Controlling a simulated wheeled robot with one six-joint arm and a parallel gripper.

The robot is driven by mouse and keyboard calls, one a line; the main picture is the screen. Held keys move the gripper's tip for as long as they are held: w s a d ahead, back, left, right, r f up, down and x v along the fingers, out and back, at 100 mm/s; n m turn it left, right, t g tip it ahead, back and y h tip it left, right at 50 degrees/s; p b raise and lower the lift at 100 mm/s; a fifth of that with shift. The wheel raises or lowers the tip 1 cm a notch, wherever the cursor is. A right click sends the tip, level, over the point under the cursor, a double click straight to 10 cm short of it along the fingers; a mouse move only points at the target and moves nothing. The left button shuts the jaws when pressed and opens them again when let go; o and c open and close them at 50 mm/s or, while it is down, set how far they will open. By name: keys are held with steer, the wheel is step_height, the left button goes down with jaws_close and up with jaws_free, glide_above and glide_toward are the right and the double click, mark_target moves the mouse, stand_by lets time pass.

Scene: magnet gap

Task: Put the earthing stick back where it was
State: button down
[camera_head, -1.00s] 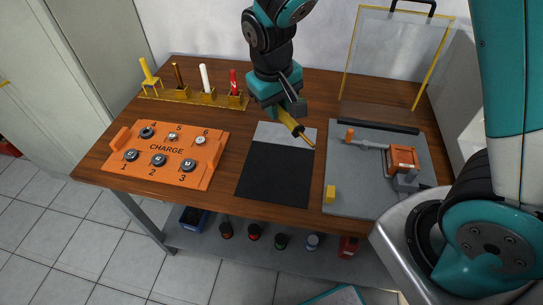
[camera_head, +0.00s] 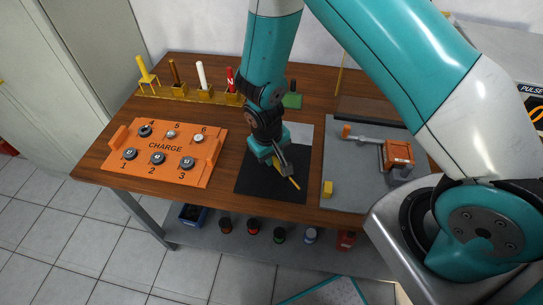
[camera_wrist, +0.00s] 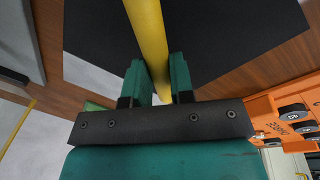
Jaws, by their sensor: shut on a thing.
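My gripper (camera_head: 280,163) is shut on a yellow stick (camera_head: 293,182), which I take to be the earthing stick. The stick also shows in the wrist view (camera_wrist: 148,30), passing between the two teal fingers of my gripper (camera_wrist: 156,68). In the head view the gripper is over the black mat (camera_head: 255,185), and the stick's visible end points to the front right. I cannot tell whether the stick touches the mat. A yellow rack (camera_head: 205,95) at the back left holds several upright tools, among them another yellow piece (camera_head: 142,68) in a raised holder.
An orange CHARGE panel (camera_head: 165,146) with several round knobs lies on the left. A grey plate (camera_head: 350,180) with an orange clamp (camera_head: 398,153) and a yellow block (camera_head: 328,188) lies on the right. A green block (camera_head: 292,101) stands behind the mat. My arm hides part of the back.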

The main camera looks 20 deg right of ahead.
steer(key=shift+f, duration=0.75)
steer(key=c, duration=1)
jaws_free()
steer(key=shift+f, duration=0.1)
steer(key=s+a+r+n+y, duration=0.1)
steer(key=s+r, duration=0.2)
steer(key=r, duration=0.6)
steer(key=s+a+r+y+b, duration=0.1)
steer(key=s+r, duration=0.1)
steer(key=r, duration=0.6)
steer(key=s+a+r+n+y, duration=0.1)
steer(key=s+a+r, duration=0.15)
steer(key=r, duration=0.65)
steer(key=s+r+n+y, duration=0.1)
steer(key=s+r, duration=0.1)
steer(key=s, duration=0.2)
steer(key=s+r+n, duration=0.1)
steer(key=s+r, duration=0.2)
steer(key=s, duration=0.1)
steer(key=s+r+y, duration=0.1)
steer(key=s+r, duration=0.1)
steer(key=s, duration=0.1)
steer(key=shift+s+d+r+n+g+y, duration=0.1)
steer(key=shift+s+r+n+g+y, duration=0.05)
steer(key=shift+s+n+g+y, duration=0.2)
